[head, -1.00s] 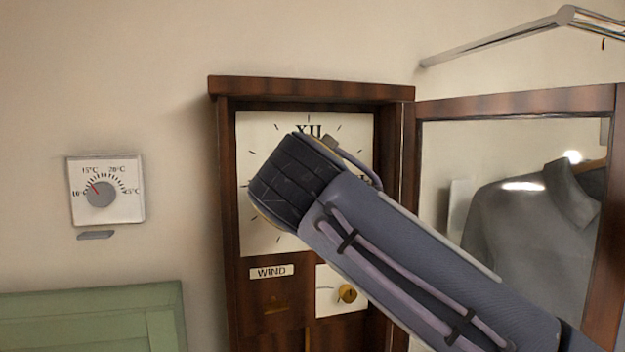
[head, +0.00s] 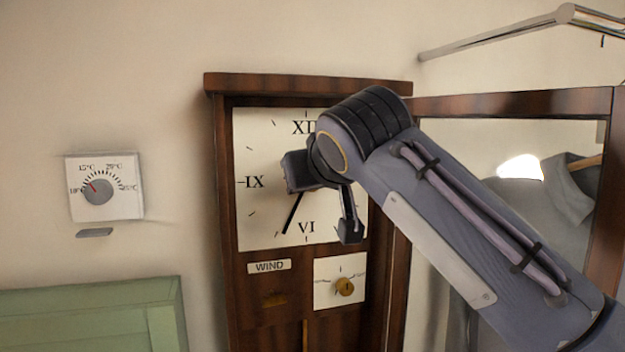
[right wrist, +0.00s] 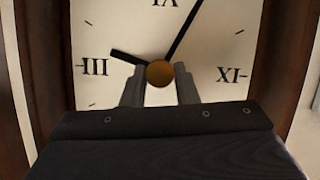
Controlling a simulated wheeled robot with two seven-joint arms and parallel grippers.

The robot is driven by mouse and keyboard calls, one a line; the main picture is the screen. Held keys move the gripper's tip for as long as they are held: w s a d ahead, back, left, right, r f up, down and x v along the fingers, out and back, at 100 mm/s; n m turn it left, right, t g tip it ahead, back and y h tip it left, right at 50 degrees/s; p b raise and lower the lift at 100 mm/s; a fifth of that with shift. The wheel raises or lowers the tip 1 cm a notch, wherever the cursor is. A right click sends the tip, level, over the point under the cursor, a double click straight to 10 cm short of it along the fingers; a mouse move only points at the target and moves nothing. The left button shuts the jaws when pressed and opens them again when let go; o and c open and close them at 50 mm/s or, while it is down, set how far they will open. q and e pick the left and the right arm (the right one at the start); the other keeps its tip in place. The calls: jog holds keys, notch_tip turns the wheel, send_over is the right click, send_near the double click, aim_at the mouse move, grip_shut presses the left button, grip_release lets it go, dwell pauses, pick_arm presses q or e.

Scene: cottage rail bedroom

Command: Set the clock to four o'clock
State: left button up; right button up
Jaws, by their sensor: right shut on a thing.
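The clock (head: 255,215) has a square cream face in a dark wooden case. In the head view XII, IX and VI show; my right arm covers the centre and right side. The right wrist view shows the face (right wrist: 215,50) upside down. There the short hand (right wrist: 128,56) points between III and IV, nearer IV. The long hand (right wrist: 185,28) points to about VII; its tip end (head: 292,215) shows in the head view. My right gripper (right wrist: 159,90) is shut on the brass centre knob (right wrist: 160,74), a finger on each side. My left gripper is out of view.
Below the face are a WIND label (head: 269,266) and a small dial with a brass knob (head: 344,286). A thermostat (head: 104,188) is on the wall at left. A wood-framed panel (head: 510,104) with a grey garment (head: 520,220) behind it stands close at right.

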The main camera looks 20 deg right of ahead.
notch_tip(320, 180, down, 2)
jog(key=m+t+y+b, duration=0.2)
jog(key=m+b, duration=0.3)
jog(key=m, duration=0.3)
jog(key=m+t+y+b, duration=0.2)
jog(key=m+b, duration=0.3)
jog(key=m, duration=0.4)
jog(key=m+t+y+b, duration=0.2)
jog(key=m+b, duration=0.3)
jog(key=m, duration=0.4)
jog(key=shift+d+f+t, duration=0.1)
jog(key=shift+d+t, duration=0.05)
jog(key=shift+t, duration=0.35)
jog(key=shift+r+m+b, duration=0.25)
jog(key=shift+m+b, duration=0.35)
jog(key=shift+b, duration=0.3)
